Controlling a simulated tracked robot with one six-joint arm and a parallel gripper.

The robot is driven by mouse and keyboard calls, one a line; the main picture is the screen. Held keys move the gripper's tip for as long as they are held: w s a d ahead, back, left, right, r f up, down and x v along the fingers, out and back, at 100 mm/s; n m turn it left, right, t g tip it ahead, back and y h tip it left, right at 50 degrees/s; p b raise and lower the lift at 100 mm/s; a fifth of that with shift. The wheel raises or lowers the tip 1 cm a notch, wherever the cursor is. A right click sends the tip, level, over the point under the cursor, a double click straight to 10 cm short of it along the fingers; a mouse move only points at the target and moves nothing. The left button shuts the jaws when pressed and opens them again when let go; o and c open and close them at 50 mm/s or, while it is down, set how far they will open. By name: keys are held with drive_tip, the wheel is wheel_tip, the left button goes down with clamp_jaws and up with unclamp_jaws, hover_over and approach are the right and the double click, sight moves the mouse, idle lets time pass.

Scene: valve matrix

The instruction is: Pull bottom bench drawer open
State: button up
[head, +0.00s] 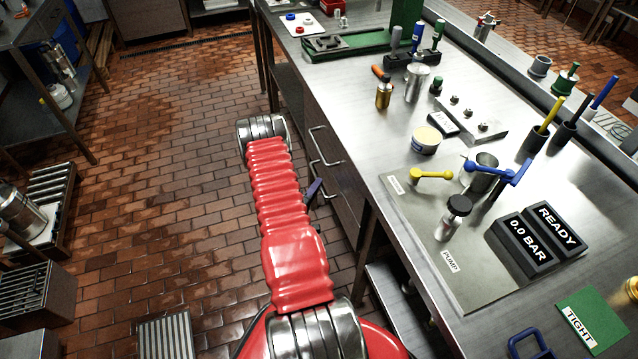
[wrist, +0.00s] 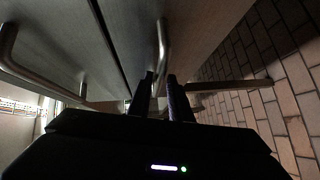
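The bench's grey drawer fronts (head: 345,195) face left in the head view, with bar handles stacked on them. The bottom drawer (wrist: 195,25) is the panel nearest the floor in the wrist view, and its metal bar handle (wrist: 162,45) stands out from it. My gripper (wrist: 160,77) has two black fingers with a gap between them. The handle shows in that gap, at the fingertips; I cannot tell whether they touch it. In the head view my red-sleeved arm hides most of the gripper. The drawers look shut.
The upper drawer handle (head: 318,129) juts out above. Another handle (wrist: 15,55) shows at the left of the wrist view. A metal bar (wrist: 235,85) crosses near the floor. The brick floor (head: 150,180) left of my arm is largely clear.

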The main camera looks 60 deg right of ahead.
drive_tip(key=shift+d+f, duration=0.2)
drive_tip(key=shift+d, duration=1.25)
clamp_jaws()
drive_tip(key=shift+f, duration=0.1)
